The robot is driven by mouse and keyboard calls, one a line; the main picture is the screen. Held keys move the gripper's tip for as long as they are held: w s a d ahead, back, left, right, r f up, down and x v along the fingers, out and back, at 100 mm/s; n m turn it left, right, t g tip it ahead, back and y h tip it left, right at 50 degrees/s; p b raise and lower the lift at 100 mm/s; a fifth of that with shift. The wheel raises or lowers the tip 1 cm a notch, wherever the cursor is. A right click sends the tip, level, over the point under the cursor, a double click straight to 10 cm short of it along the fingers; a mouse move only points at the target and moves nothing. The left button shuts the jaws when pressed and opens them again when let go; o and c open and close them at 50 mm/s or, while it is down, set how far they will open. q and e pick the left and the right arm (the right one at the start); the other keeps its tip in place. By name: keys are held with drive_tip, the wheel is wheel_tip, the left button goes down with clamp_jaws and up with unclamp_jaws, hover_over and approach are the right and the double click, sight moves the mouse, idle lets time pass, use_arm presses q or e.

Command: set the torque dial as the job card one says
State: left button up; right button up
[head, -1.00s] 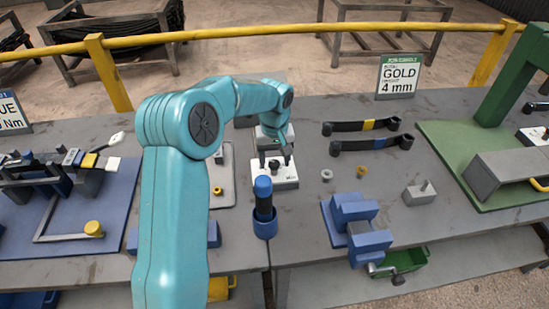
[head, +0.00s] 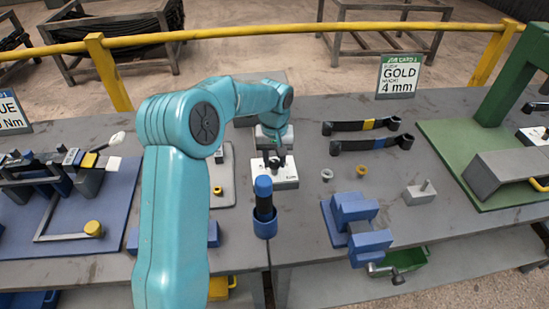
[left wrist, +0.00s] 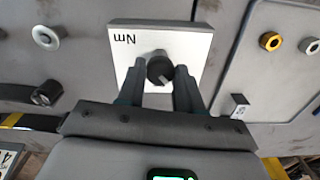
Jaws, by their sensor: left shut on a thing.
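The torque dial is a dark round knob on a white plate (head: 287,182) on the grey bench. In the left wrist view the knob (left wrist: 160,69) has a pale pointer mark, and the plate (left wrist: 199,40) reads "Nm". My left gripper (head: 275,166) comes down over the plate and is shut on the knob. In the left wrist view its two fingers (left wrist: 159,82) flank the knob. A job card (head: 12,112) at the left edge is cut off; only "UE" and "Nm" can be read, the number unclear. My right gripper is out of view.
A blue-topped tool stands in a blue holder (head: 265,226) just in front of the plate. Two dark wrenches (head: 362,125) lie to the right, near a blue vise (head: 355,225). A second card (head: 398,77) reads "GOLD 4 mm". A grey tray (head: 226,190) lies left of the plate.

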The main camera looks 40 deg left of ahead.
sight(275, 162)
use_arm(q)
drive_tip(key=m, duration=0.9)
drive_tip(key=shift+p, duration=0.35)
drive_tip(key=m, duration=0.4)
drive_tip(key=shift+m+p, duration=0.3)
drive_tip(key=m, duration=0.4)
drive_tip(key=shift+m+p, duration=0.3)
drive_tip(key=shift+m, duration=0.1)
drive_tip(key=shift+w, duration=0.1)
drive_tip(key=o, duration=1)
drive_tip(key=shift+o, duration=0.2)
wheel_tip(275, 162, up, 16)
drive_tip(key=shift+r, duration=0.2)
